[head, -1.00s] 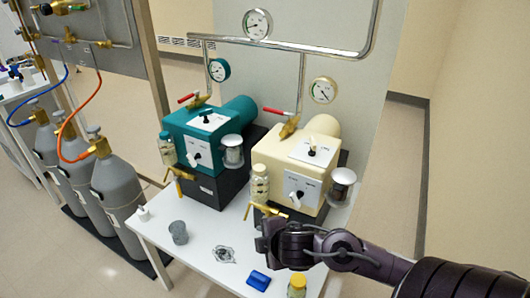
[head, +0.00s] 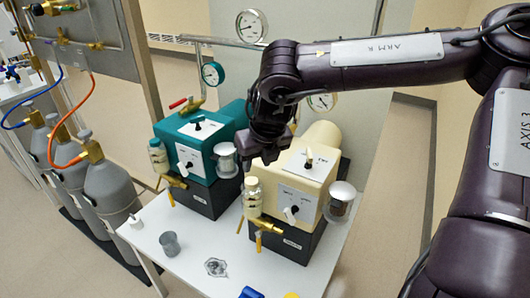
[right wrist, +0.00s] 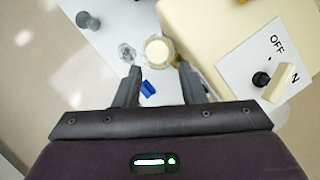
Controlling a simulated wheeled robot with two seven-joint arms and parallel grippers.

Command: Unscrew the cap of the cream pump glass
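The cream pump (head: 300,180) stands on the white table, with its small glass (head: 253,205) upright at its front left corner. The glass has a pale cap (head: 252,182) on top. In the right wrist view the cap (right wrist: 158,50) shows from above as a round cream disc, just beyond the fingertips. My right gripper (head: 266,158) points down above the cream pump, near and above the glass. Its two fingers (right wrist: 158,78) are apart with nothing between them. My left gripper is not in view.
The teal pump (head: 200,150) with its own glass (head: 158,155) stands left of the cream one. A grey cup (head: 169,244), a blue object (head: 251,293) and a clear crumpled-looking item (head: 216,267) lie on the table (head: 195,235). Gauges and pipes stand behind.

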